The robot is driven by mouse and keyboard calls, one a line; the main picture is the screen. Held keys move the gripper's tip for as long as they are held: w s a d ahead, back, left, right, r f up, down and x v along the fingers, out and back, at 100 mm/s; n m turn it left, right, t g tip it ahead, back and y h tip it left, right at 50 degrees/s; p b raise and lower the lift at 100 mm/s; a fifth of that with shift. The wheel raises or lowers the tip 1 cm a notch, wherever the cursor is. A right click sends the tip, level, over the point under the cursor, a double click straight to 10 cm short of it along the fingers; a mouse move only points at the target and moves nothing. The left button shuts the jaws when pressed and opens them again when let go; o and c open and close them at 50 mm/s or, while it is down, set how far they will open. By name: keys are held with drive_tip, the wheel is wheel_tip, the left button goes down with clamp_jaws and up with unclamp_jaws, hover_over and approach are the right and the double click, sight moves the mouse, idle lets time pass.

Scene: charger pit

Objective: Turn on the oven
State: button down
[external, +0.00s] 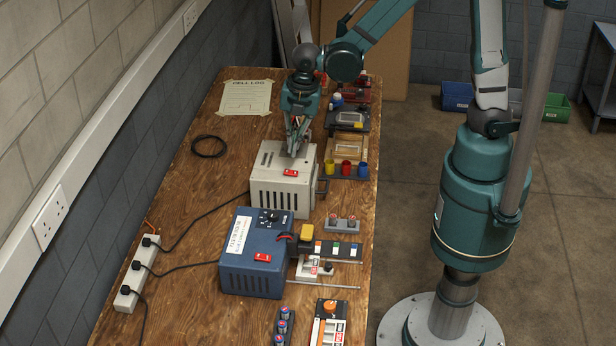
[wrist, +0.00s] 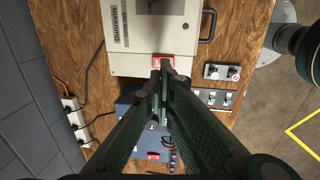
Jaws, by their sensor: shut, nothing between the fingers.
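The cream box with a side handle, which looks like the oven (external: 277,190), stands mid-table; it also shows at the top of the wrist view (wrist: 120,58). Its red rocker switch (external: 291,173) is on the top near the front edge; in the wrist view the switch (wrist: 156,62) is partly hidden by the fingertips. My gripper (external: 294,152) is shut and empty, pointing down over the box's top. In the wrist view my gripper (wrist: 163,72) has its tips overlapping the switch; I cannot tell whether they touch it. The switch's position is unclear.
A blue box (external: 245,268) with a dial and its own red switch (external: 263,257) stands in front. A power strip (external: 138,272) with cables lies at left. Small cups (external: 347,168) and a two-button block (external: 342,223) sit at right. Bare wood lies left of the oven.

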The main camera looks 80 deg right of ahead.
sight(289, 172)
drive_tip(key=shift+w+f+b, duration=0.1)
drive_tip(key=shift+w+f, duration=0.05)
drive_tip(key=shift+f, duration=1.05)
drive_tip(key=shift+w+f+b, duration=0.15)
drive_tip(key=shift+w+f, duration=0.05)
drive_tip(key=shift+f, duration=1)
drive_tip(key=shift+w+f+b, duration=0.1)
drive_tip(key=shift+w+f, duration=0.05)
drive_tip(key=shift+f, duration=1.05)
